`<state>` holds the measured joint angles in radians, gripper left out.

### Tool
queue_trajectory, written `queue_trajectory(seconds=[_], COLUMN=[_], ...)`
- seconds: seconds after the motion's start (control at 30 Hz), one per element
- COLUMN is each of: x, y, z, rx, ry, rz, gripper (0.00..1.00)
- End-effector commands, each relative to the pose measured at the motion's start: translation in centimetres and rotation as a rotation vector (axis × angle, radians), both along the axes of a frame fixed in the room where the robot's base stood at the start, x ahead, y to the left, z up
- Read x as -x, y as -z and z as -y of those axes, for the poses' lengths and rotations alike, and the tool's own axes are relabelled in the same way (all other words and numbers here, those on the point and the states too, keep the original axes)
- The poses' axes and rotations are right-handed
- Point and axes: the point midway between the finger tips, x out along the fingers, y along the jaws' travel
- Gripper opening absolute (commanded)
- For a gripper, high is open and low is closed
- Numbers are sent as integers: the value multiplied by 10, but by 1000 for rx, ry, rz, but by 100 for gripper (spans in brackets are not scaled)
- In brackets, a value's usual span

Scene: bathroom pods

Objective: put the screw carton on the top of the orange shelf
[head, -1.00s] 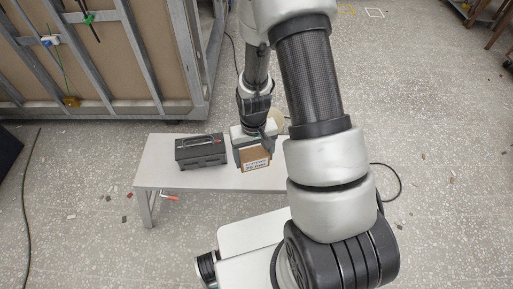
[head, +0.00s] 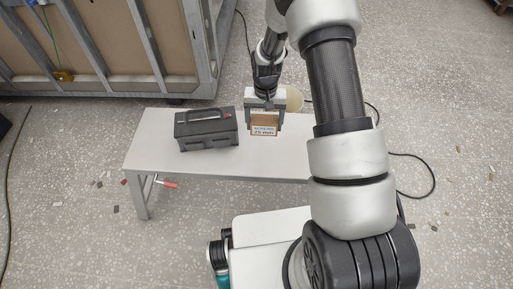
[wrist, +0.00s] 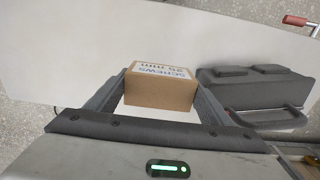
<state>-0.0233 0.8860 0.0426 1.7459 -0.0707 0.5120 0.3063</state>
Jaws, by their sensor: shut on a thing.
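The screw carton (head: 264,126) is a small brown cardboard box with a white label. In the wrist view the carton (wrist: 160,90) shows the print "SCREWS 25 mm" and sits between the two fingers. My gripper (head: 265,128) is shut on the carton and holds it over the white bench; I cannot tell whether the carton touches the bench top. No orange shelf shows in these frames.
The white bench (head: 165,155) carries a dark grey toolbox (head: 207,130) left of the carton, which also shows in the wrist view (wrist: 255,90). A framed wooden panel (head: 110,45) stands behind. Cables lie on the floor.

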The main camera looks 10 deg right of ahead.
Motion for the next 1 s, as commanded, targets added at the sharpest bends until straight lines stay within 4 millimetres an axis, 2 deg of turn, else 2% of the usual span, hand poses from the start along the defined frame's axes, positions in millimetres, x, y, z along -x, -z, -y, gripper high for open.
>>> queue_trajectory(seconds=[0.3,0.47,0.7,1.0], x=[-1,-2,-1,-2], y=[55,66,98,101], z=[-1,-1,-1,-1], rx=[0,0,0,0], ry=[3,2,2,3], rz=[-1,1,0,2], gripper=[42,42,42,42])
